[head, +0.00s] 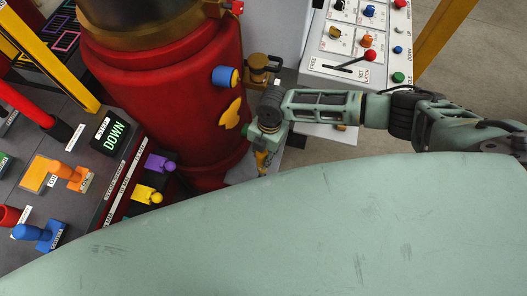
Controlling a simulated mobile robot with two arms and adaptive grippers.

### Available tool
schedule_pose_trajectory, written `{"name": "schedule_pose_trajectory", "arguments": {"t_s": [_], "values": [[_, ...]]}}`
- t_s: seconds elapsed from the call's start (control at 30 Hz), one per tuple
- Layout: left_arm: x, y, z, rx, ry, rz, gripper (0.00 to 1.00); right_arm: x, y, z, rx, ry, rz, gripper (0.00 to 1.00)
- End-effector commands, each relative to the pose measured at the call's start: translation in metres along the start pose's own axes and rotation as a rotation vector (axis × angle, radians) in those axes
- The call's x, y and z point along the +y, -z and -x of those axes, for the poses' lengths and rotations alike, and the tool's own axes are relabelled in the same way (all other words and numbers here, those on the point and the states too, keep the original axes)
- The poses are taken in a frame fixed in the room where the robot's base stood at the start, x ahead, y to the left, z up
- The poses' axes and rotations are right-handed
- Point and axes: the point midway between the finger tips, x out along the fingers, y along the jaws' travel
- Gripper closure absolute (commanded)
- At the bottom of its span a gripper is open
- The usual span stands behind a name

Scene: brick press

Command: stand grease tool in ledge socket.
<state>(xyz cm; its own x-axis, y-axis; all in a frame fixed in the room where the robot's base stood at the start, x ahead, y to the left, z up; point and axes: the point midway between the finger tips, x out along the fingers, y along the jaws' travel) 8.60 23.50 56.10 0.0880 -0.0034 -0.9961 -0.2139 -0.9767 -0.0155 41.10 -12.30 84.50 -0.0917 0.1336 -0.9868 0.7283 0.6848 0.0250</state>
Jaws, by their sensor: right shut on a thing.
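My right gripper (264,150) comes in from the right and points down beside the red press column. It is shut on a small brass-yellow thing, apparently the grease tool (262,160), of which only a small part shows. The pale green body in the foreground hides what lies below it. A brass fitting (259,68) sits on a grey ledge just beyond the gripper, to the right of the column; I cannot tell whether it is the ledge socket. My left gripper is not in view.
The red press column (160,70) stands close to the left of my gripper, with a blue knob (226,76) and a yellow butterfly handle (231,113). A white control panel (365,40) lies behind my right arm. A dark console (60,150) with levers fills the left.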

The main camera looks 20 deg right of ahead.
Motion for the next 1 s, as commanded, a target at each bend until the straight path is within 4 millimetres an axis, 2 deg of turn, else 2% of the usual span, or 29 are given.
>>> {"name": "schedule_pose_trajectory", "arguments": {"t_s": [1.0], "values": [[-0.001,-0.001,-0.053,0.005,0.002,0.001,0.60,-0.001,-0.010,-0.061,0.000,-0.001,-0.001,1.00]]}}
